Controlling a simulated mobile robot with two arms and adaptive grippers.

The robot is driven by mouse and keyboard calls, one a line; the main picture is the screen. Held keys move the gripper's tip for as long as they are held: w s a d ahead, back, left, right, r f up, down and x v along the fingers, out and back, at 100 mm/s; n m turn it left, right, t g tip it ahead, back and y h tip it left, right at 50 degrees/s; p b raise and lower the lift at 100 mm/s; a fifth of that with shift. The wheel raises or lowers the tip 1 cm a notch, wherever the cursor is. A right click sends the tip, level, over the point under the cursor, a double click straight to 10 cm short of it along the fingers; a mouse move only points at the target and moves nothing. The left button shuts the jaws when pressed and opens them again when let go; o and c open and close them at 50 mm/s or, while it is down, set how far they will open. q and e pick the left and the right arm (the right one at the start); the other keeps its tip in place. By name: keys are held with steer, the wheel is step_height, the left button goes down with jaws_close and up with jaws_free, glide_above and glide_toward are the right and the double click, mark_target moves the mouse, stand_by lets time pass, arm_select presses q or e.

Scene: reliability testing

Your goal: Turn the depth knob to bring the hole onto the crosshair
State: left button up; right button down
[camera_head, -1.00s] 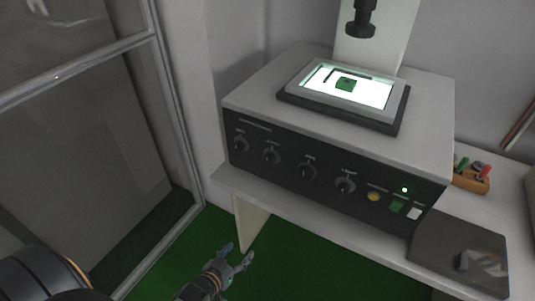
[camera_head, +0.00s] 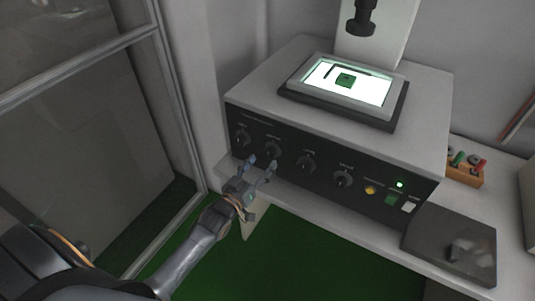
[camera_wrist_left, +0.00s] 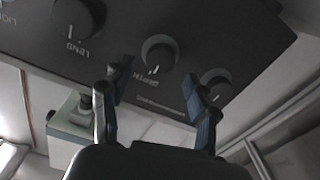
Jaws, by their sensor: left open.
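The machine's dark front panel (camera_head: 325,172) carries a row of several dark knobs. The depth knob (camera_head: 272,150), second from the left, shows in the wrist view as a round knob (camera_wrist_left: 158,54) with a white pointer line and an upside-down "DEPTH" label. My left gripper (camera_head: 260,168) is open and empty just in front of and below this knob, apart from it. In the wrist view its two fingers (camera_wrist_left: 152,88) point toward the panel, roughly either side of the knob. A small green piece (camera_head: 345,80) lies on the lit screen; its hole and any crosshair are too small to tell.
Neighbouring knobs (camera_head: 308,163) (camera_head: 243,138) flank the depth knob. Yellow, green and white buttons (camera_head: 371,190) and a green lamp (camera_head: 400,184) are to the right. A glass door (camera_head: 85,150) stands at left. A dark pad (camera_head: 440,238) and orange holder (camera_head: 465,175) sit at right.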

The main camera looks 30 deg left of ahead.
mark_target(268, 155)
arm_select(q)
steer(key=shift+w+d, duration=0.2)
steer(key=shift+w, duration=2.05)
steer(key=c, duration=1.2)
